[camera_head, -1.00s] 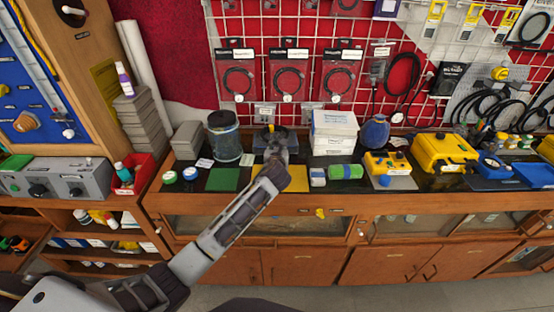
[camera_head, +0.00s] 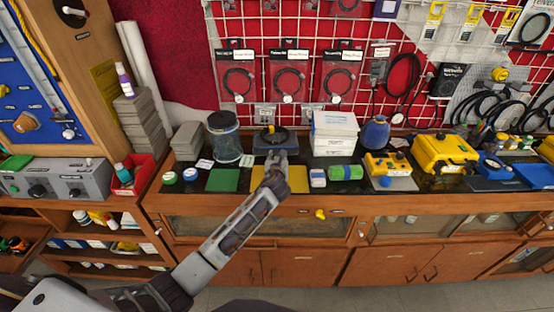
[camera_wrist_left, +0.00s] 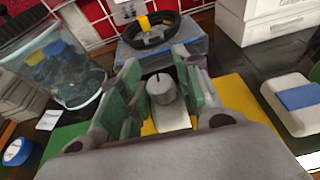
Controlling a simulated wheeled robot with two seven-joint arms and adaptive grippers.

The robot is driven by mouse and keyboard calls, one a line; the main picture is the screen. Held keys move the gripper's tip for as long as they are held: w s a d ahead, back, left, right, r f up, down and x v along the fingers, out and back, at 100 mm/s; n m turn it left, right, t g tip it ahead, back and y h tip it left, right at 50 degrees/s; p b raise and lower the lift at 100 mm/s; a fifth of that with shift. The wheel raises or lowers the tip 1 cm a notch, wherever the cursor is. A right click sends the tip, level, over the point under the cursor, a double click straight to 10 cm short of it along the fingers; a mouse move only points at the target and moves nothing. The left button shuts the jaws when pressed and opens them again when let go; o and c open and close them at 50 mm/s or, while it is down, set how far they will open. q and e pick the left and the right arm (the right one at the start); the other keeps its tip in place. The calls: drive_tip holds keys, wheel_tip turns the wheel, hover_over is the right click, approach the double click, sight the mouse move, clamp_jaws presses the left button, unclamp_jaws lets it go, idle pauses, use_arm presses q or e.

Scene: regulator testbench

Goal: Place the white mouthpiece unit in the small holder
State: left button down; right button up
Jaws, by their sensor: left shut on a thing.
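My left gripper (camera_head: 276,160) is above the bench, in front of a blue box with a black ring on top (camera_head: 270,139). In the left wrist view, my left gripper's green-padded fingers (camera_wrist_left: 163,85) are closed around a pale grey-white piece with a rounded knob (camera_wrist_left: 164,97), which appears to be the white mouthpiece unit. It is over or near the yellow mat (camera_wrist_left: 235,97); its exact height is unclear. The blue box (camera_wrist_left: 160,55) is just beyond the fingers. I cannot tell for sure which thing is the small holder. My right gripper is not in view.
A clear jar (camera_head: 224,140) stands left of the blue box, and white boxes (camera_head: 335,133) stand to its right. A green mat (camera_head: 222,180) lies left of the yellow mat.

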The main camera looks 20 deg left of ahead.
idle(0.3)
use_arm(q)
drive_tip(key=c, duration=1)
unclamp_jaws()
drive_tip(key=shift+s+r, duration=0.1)
drive_tip(key=v, duration=1.2)
